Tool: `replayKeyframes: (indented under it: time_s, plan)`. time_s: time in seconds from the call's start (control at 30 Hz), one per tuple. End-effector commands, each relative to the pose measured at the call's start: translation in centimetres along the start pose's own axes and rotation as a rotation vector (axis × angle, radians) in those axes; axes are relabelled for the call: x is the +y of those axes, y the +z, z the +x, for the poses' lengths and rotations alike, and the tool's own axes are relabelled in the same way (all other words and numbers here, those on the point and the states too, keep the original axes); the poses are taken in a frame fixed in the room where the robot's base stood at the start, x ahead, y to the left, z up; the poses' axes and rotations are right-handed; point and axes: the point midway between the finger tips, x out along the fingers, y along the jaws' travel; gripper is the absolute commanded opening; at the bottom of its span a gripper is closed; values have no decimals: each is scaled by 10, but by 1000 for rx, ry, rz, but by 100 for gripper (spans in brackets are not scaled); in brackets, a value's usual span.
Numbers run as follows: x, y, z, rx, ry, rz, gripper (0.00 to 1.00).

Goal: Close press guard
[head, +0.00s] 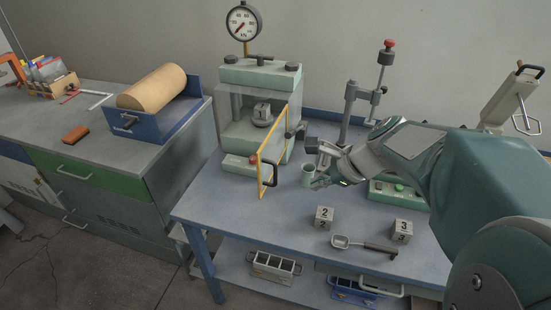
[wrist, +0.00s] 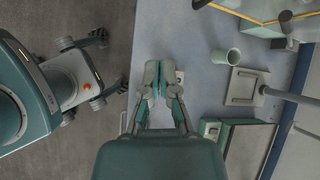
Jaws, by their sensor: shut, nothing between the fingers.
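The press (head: 262,85) stands at the back of the blue bench, with a pressure gauge on top. Its guard (head: 261,178) is a clear panel in a yellow frame with a dark handle (head: 270,172). The guard stands swung open, jutting out from the press's right side toward the bench front. Part of its yellow frame shows at the top right of the wrist view (wrist: 240,14). My gripper (head: 318,183) is to the right of the guard, apart from it, above the bench. In the wrist view its fingers (wrist: 157,66) are together and empty.
A pale cup (head: 308,173) stands between guard and gripper. A lever stand (head: 362,95) is behind. Block 2 (head: 324,217), block 3 (head: 402,230) and a scoop (head: 362,244) lie in front. A roll holder (head: 165,122) is left.

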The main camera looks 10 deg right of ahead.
Motion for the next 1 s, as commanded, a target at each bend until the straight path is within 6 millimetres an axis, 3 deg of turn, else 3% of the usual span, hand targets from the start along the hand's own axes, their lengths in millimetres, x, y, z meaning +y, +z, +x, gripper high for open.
replayKeyframes:
  time_s: [0.1,0.27,0.47,0.93,1.0]
  plan:
    - [-26,-21,6,-74,-32,297,0]
    - [-41,-32,9,-126,-52,479,0]
    - [-43,-30,26,-130,-50,491,0]
    - [-49,-20,113,-127,-48,487,0]
    - [-55,-9,118,-128,-51,482,0]
